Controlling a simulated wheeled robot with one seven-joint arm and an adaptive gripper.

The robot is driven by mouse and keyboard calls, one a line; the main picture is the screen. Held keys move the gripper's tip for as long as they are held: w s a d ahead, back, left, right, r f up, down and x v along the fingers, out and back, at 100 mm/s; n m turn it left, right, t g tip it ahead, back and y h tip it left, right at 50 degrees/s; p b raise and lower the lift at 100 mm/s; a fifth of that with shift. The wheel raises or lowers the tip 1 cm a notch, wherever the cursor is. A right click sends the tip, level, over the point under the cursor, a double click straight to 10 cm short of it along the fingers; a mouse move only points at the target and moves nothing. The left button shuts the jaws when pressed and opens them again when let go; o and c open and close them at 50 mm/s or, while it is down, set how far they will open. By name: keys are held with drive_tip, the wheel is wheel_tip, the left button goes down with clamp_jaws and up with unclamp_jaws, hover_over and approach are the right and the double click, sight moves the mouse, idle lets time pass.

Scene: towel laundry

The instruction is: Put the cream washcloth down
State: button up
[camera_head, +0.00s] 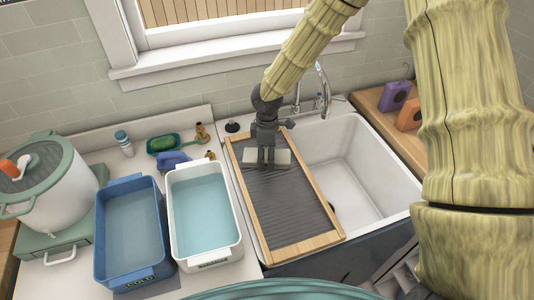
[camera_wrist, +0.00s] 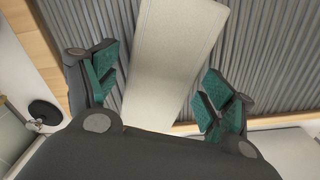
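The cream washcloth (camera_head: 283,158) is a flat strip lying across the upper part of the ridged grey washboard (camera_head: 285,203). In the wrist view the washcloth (camera_wrist: 172,48) runs over the ridges and between my fingers. My gripper (camera_head: 266,160) is pointed down over the middle of the washcloth. In the wrist view my gripper (camera_wrist: 160,84) is open, with its teal finger pads wide apart, one on each side of the washcloth and clear of it. The part of the washcloth nearest my palm is hidden.
The wooden-framed washboard spans the left side of the white sink (camera_head: 375,170). A white water-filled tub (camera_head: 236,247) and a blue one (camera_head: 101,240) stand left of it. A faucet (camera_head: 322,85) is behind. A large pot (camera_head: 55,190) stands far left.

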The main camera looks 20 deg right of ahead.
drive_tip(key=shift+r, duration=0.15)
wheel_tip(320, 180, up, 12)
drive_tip(key=b, duration=0.2)
drive_tip(key=shift+b, duration=0.4)
idle(0.3)
